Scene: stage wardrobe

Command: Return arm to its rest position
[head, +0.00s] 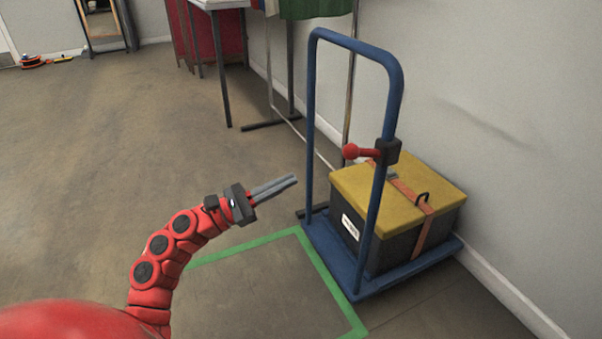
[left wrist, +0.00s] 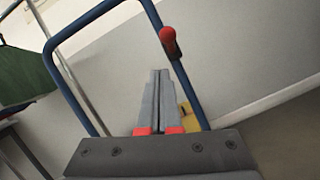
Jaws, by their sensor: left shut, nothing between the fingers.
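My red left arm comes in from the lower left in the head view. Its left gripper (head: 295,179) is shut and empty, with the grey fingers together. It is in the air to the left of a blue trolley (head: 309,130) and points toward it without touching. The left gripper (left wrist: 160,74) also shows in the left wrist view, its fingers side by side, with the trolley's blue handle frame (left wrist: 100,12) behind. My right gripper is not in view.
A black box with a yellow lid (head: 440,180) and an orange strap (head: 408,190) sits on the trolley. A red-knobbed lever (head: 350,151) is on the handle frame. Green tape (head: 325,277) marks the floor. A table (head: 222,4) stands behind.

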